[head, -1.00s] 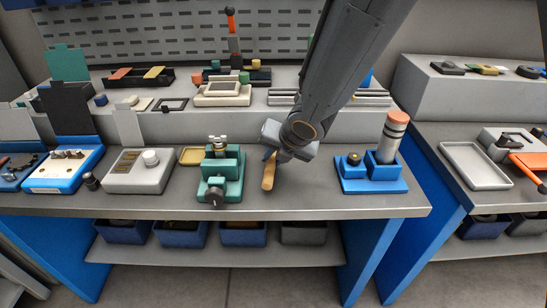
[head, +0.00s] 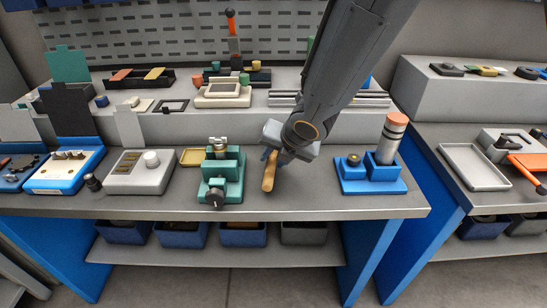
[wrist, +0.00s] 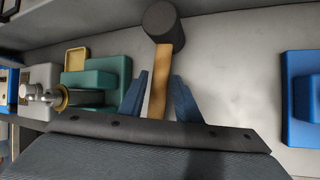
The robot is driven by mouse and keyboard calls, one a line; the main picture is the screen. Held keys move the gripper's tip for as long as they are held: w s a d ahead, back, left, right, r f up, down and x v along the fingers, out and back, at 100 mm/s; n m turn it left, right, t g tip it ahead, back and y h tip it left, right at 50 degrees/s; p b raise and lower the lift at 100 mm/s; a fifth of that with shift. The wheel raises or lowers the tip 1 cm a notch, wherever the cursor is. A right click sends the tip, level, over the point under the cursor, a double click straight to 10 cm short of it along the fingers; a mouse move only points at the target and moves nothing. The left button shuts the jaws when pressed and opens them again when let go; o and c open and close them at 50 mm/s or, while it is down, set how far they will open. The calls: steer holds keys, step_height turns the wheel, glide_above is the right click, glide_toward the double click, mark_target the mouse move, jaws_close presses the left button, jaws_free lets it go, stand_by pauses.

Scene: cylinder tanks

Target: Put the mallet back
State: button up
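The mallet has a dark round head (wrist: 162,22) and a light wooden handle (wrist: 158,82), seen in the wrist view. In the head view only the handle (head: 269,172) shows below my gripper; the head is hidden. In the head view my gripper (head: 272,156) is over the bench, between the green vise and the blue fixture. I cannot tell whether the mallet touches the bench top.
A blue fixture (head: 372,186) with a tall grey, orange-capped cylinder (head: 391,140) stands right. Bare grey bench top (head: 310,195) lies between. A raised shelf runs behind.

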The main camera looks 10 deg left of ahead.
steer(key=shift+p+v, duration=1.25)
steer(key=shift+v, duration=0.8)
steer(key=shift+o, duration=0.3)
steer(key=o, duration=0.5)
steer(key=p+v, duration=0.4)
steer(key=v, duration=0.4)
steer(key=d+m+h, duration=0.4)
steer(key=d+m, duration=1.2)
steer(key=d, duration=0.1)
steer(key=s+d+m+g, duration=0.1)
steer(key=s+d+m, duration=0.2)
steer(key=m, duration=0.3)
steer(key=s+d+f+m+g, duration=0.1)
steer(key=s+d+m, duration=0.2)
steer(key=m, duration=0.4)
steer(key=s+d+m+g, duration=0.1)
steer(key=s+d+m, duration=0.2)
steer(key=d+m, duration=0.2)
steer(key=shift+s+f+m+g+h+b, duration=0.3)
steer(key=shift+s+m+h+b, duration=0.1)
steer(key=shift+m, duration=0.7)
